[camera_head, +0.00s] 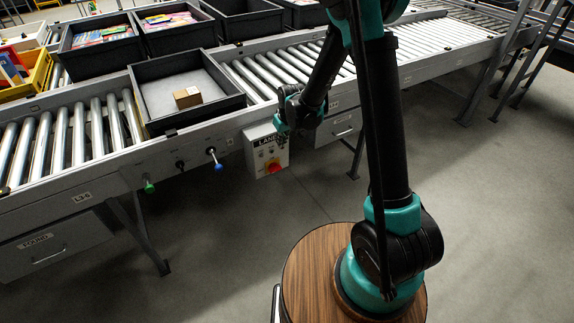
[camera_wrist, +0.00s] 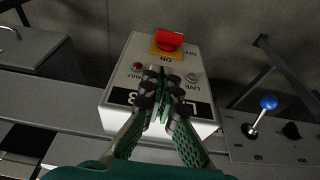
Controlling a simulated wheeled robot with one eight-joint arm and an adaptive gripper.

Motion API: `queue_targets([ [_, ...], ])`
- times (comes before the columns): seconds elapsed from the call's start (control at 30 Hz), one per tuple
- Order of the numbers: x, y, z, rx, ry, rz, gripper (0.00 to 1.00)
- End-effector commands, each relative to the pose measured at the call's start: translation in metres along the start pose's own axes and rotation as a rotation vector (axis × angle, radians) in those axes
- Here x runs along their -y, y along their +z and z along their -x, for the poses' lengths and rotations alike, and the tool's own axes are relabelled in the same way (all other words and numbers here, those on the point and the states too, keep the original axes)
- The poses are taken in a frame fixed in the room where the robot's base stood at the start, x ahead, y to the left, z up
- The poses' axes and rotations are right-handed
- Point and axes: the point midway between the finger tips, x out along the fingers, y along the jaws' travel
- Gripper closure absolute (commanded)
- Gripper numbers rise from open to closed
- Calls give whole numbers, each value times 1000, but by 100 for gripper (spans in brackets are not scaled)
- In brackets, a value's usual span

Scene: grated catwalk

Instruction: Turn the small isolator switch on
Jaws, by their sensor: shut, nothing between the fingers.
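The isolator switch (camera_head: 274,168) is a red handle low on a light grey control box (camera_head: 262,156) fixed to the conveyor's side. In the wrist view the red switch (camera_wrist: 169,39) sits on a yellow plate, with the word ON printed beside it; the box (camera_wrist: 126,90) appears upside down. My gripper (camera_head: 284,128) is in front of the box's upper part. In the wrist view its fingers (camera_wrist: 162,76) are together and empty, over the middle of the box face, apart from the switch. They partly hide the lettered black label.
The box also has a red FAULT lamp (camera_wrist: 138,66) and a LIVE lamp (camera_wrist: 192,77). Left along the rail are a blue-tipped lever (camera_head: 213,152), a black knob (camera_head: 180,165) and a green knob (camera_head: 149,187). A grey tray (camera_head: 160,122) stands on the rollers above.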

Motion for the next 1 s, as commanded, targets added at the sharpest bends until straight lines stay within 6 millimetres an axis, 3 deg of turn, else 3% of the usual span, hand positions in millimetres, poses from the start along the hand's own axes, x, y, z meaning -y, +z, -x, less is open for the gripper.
queue_targets([
  [0.17, 0, 0, -14, 0, 0, 1, 100],
  [0.8, 0, 2, -110, 0, 0, 0, 100],
  [1.0, 0, 9, -130, 0, 0, 0, 100],
])
